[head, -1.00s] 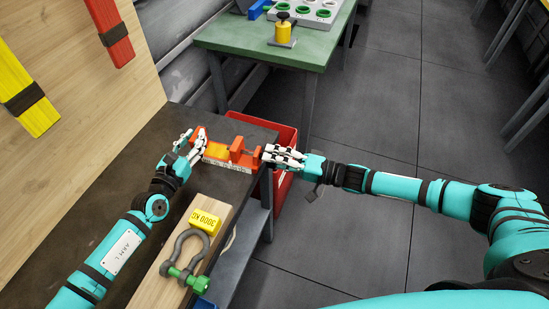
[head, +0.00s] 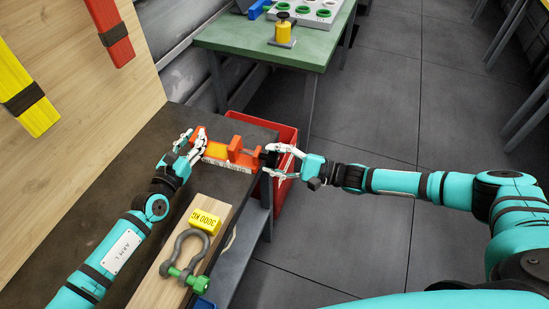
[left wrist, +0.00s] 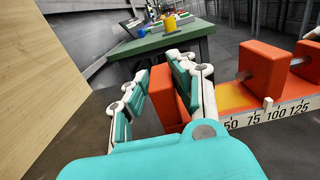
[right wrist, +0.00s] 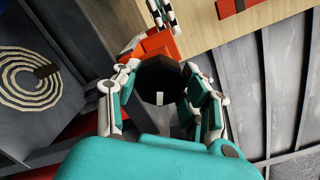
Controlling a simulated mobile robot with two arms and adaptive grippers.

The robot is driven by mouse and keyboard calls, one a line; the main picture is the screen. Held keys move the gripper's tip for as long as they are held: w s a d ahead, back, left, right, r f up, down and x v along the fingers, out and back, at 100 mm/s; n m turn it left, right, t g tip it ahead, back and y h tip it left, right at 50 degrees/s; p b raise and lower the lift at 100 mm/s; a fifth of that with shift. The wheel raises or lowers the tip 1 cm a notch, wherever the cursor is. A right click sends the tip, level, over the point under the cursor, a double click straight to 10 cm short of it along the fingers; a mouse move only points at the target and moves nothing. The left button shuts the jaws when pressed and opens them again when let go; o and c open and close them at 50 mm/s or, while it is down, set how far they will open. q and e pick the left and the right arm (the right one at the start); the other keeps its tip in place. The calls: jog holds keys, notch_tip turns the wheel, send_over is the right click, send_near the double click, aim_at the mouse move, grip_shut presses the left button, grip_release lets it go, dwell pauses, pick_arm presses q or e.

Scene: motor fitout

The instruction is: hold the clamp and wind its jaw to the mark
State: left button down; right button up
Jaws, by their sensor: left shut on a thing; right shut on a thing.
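The orange clamp (head: 215,150) lies along the dark bench top, with a yellow strip and a white scale (left wrist: 270,114) on it. My left gripper (head: 198,140) is shut on its left end block (left wrist: 165,92). The clamp's jaw (left wrist: 263,70) stands upright on the bar. A pale pointer (left wrist: 267,104) at its foot sits between the 75 and 100 labels. I cannot tell which place is the mark. My right gripper (head: 276,159) is shut on the black knob (right wrist: 160,78) at the clamp's right end. The knob shows a white stripe. The gripper's fingers lie on either side of it.
A wooden block (head: 190,240) with a grey shackle (head: 186,248) and a yellow weight tag (head: 205,223) is on the bench, nearer me. A red bin (head: 287,138) stands beyond the bench edge, below the right gripper. A green table (head: 250,42) stands behind.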

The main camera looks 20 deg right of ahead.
jog(key=m, duration=0.3)
jog(key=shift+s+f, duration=0.1)
jog(key=shift+a+m, duration=0.3)
jog(key=shift+m, duration=0.8)
jog(key=shift+s+a+m+y, duration=0.15)
jog(key=shift+a+m+y, duration=0.15)
jog(key=shift+m, duration=0.2)
jog(key=shift+d+m+g, duration=0.1)
jog(key=shift+m+g, duration=0.2)
jog(key=shift+w+d, duration=0.3)
jog(key=shift+d, duration=0.15)
jog(key=o, duration=1.2)
jog(key=shift+s, duration=0.1)
